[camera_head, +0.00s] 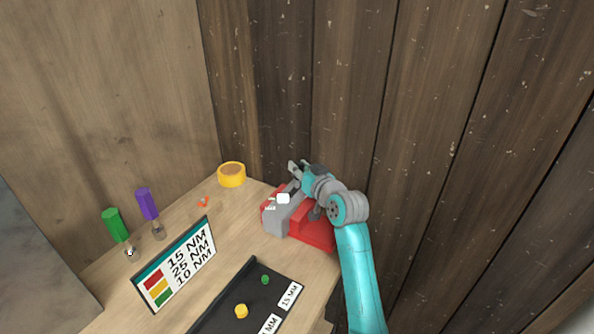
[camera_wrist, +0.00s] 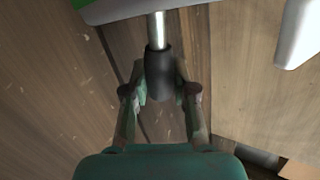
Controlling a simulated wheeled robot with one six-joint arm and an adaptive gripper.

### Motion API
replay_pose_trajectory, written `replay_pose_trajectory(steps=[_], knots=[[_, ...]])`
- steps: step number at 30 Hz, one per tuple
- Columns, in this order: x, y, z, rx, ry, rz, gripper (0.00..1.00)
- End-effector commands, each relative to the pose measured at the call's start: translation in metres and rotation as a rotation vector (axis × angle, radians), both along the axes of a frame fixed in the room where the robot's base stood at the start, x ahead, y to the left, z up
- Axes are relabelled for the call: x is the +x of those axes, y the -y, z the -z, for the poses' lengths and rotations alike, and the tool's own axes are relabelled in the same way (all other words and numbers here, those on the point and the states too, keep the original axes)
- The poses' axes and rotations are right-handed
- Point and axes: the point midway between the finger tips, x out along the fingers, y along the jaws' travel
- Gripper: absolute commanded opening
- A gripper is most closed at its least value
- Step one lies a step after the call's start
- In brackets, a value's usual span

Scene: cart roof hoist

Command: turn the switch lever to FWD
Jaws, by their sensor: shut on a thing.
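The switch lever (camera_wrist: 157,30) shows in the wrist view as a bright metal rod with a dark cylindrical grip (camera_wrist: 159,72). My gripper (camera_wrist: 160,88) is shut on this dark grip, one finger on each side. The rod runs up to a pale plate (camera_wrist: 125,12) with a green patch at its left. In the head view my gripper (camera_head: 298,168) is at the back of the grey and red unit (camera_head: 279,221), near the plank wall. I cannot make out the lever or a FWD mark in the head view.
A yellow roll (camera_head: 231,175) stands left of the unit. Green (camera_head: 112,224) and purple (camera_head: 147,204) handled tools stand at the left. A torque sign (camera_head: 178,268) and a black tray (camera_head: 220,306) with small parts are in front. Plank walls close off the back and right.

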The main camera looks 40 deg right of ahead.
Motion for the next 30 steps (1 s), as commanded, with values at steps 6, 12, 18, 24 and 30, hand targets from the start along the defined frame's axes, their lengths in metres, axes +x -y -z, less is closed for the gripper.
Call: replay_pose_trajectory(steps=[6,12,18,24,30], knots=[[0.005,0.015,0.004,0.142,-0.051,0.001,0.0],[0.009,0.024,0.008,0.24,-0.087,0.001,0.0],[0.01,0.028,0.012,0.294,-0.107,0.001,0.0],[0.011,0.029,0.013,0.309,-0.113,0.0,0.0],[0.011,0.029,0.013,0.309,-0.113,0.0,0.0]])
